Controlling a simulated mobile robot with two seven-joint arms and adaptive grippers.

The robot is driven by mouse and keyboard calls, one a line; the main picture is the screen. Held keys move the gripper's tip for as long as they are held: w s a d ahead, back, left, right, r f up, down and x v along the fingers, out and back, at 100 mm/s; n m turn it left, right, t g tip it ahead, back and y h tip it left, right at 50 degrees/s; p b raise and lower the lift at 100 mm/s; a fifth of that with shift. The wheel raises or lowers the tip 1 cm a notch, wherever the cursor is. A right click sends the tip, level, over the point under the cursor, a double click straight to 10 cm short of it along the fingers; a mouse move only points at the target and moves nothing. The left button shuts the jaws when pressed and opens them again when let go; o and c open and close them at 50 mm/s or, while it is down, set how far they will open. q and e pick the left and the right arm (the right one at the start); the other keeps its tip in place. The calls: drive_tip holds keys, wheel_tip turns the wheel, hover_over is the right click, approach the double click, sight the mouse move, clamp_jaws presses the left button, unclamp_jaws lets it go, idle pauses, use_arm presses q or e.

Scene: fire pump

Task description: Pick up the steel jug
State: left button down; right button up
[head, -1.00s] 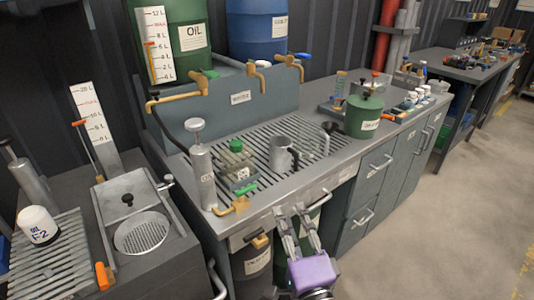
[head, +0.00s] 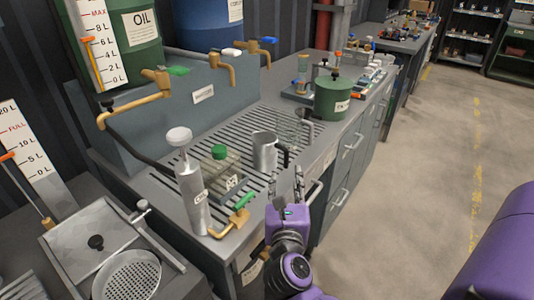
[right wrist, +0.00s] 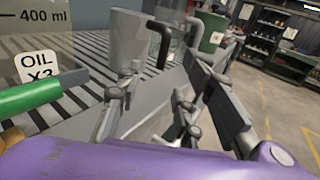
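The steel jug (head: 264,152) stands upright on the slatted drain grate of the counter, its black handle facing right and toward me. My right gripper (head: 286,184) is at the counter's front edge, just in front of the jug and apart from it in the head view. In the right wrist view the jug (right wrist: 128,40) is beyond the spread fingers of the right gripper (right wrist: 163,78), with its handle roughly between the fingertip directions. The right gripper is open and empty. My left gripper is not in view.
A clear jug (head: 290,127) stands just behind the steel jug. A green-capped oil container (head: 221,167) and a steel pump cylinder (head: 193,190) stand to its left, with a brass tap (head: 233,217) in front. A green can (head: 332,98) stands to the right.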

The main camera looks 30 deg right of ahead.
sight(286, 164)
drive_tip(key=x, duration=0.5)
drive_tip(key=shift+w+d+f+p, duration=0.15)
drive_tip(key=shift+w+d+p, duration=0.05)
drive_tip(key=shift+d+p, duration=0.15)
drive_tip(key=shift+w+d, duration=0.15)
drive_tip(key=shift+w, duration=0.05)
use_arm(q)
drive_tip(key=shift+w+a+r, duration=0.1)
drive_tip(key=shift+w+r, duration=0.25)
use_arm(e)
drive_tip(key=shift+c, duration=0.5)
clamp_jaws()
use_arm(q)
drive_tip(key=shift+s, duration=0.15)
